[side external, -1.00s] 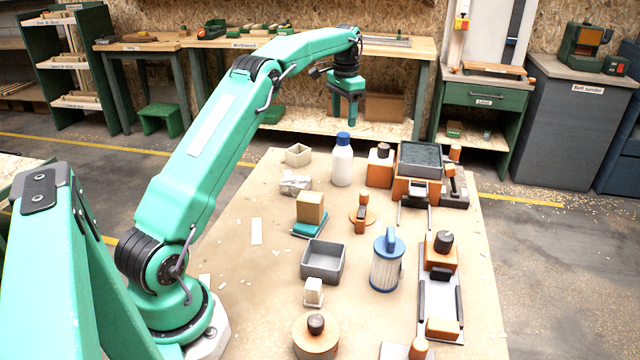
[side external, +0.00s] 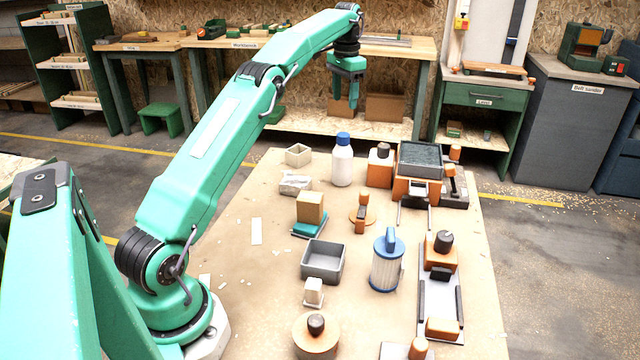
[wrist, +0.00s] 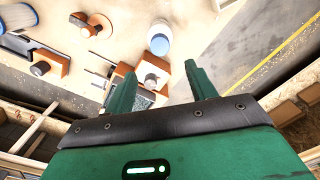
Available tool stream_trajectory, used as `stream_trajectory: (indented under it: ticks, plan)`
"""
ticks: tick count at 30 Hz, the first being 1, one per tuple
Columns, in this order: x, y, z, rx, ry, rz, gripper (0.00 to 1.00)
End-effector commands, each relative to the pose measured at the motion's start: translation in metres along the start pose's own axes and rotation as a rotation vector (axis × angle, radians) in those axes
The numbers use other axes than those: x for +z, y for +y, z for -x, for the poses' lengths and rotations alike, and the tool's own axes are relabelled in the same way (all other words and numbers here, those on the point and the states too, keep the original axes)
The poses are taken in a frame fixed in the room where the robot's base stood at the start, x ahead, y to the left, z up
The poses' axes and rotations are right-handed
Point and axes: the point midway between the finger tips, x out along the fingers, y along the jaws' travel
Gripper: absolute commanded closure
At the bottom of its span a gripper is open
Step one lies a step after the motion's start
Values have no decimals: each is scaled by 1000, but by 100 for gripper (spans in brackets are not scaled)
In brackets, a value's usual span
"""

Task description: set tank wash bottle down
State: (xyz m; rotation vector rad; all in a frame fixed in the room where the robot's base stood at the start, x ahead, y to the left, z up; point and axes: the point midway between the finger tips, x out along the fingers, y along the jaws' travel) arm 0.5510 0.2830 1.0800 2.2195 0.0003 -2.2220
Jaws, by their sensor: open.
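The tank wash bottle (side external: 342,166), white with a blue cap, stands upright on the work table near its back edge. My gripper (side external: 345,104) is above and behind the bottle in the side view, open and empty, with its fingers pointing down. In the wrist view the bottle (wrist: 159,36) shows from above, beyond my gripper (wrist: 157,68), whose two fingers are spread apart. The bottle is not between the fingers, and nothing touches it.
An orange block with a dark knob (side external: 381,165) stands just right of the bottle. A dark grey tray (side external: 420,160) is farther right. A small beige open box (side external: 298,155) is to the left. A blue-handled filter (side external: 387,262) and grey bin (side external: 322,262) stand nearer.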

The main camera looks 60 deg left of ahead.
Motion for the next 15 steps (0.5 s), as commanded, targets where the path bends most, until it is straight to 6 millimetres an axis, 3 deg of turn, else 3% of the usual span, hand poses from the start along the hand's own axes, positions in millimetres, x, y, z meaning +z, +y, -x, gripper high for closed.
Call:
stream_trajectory:
  ticks: [15]
  plan:
    - [1, 10, 10, -6, 11, -1, 44]
